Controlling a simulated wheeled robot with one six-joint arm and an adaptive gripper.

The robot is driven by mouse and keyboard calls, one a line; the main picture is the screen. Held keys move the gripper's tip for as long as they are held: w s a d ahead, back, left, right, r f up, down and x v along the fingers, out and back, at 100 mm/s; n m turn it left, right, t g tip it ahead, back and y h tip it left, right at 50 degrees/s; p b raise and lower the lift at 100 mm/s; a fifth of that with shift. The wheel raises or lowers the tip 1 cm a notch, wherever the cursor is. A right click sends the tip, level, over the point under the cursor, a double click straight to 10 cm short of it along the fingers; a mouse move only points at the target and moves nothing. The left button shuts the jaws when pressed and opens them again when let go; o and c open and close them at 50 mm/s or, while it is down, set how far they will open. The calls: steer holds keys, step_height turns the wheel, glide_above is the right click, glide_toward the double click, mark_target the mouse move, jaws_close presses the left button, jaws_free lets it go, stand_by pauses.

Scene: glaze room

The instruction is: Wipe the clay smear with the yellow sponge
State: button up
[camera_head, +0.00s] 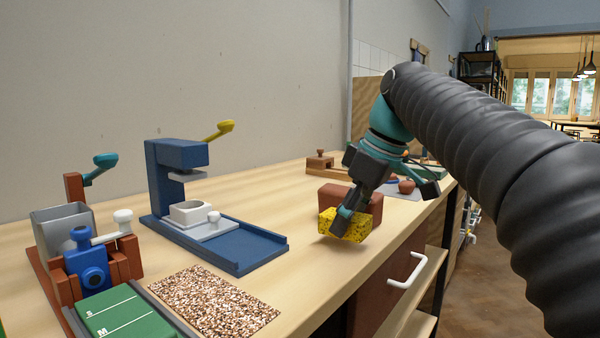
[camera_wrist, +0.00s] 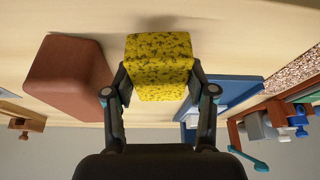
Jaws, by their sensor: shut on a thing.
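The yellow sponge (camera_head: 352,229), speckled with dark spots, is between the fingertips of my gripper (camera_head: 346,214). My gripper is shut on it. In the wrist view the sponge (camera_wrist: 160,66) sits between both fingers of my gripper (camera_wrist: 160,88). A shadow lies on the wooden counter beneath the sponge; I cannot tell whether the sponge touches the counter. I cannot make out a clay smear in either view.
A reddish-brown block (camera_head: 371,205) stands right behind the sponge. A blue press (camera_head: 180,185) with a yellow lever stands to the left. A speckled mat (camera_head: 213,301) and a green board (camera_head: 125,318) lie at the front. The counter's right edge is near, above an open drawer (camera_head: 412,290).

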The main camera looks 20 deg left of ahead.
step_height(320, 180, up, 3)
steer(key=p, duration=0.3)
steer(key=shift+r, duration=1.35)
steer(key=shift+s, duration=0.1)
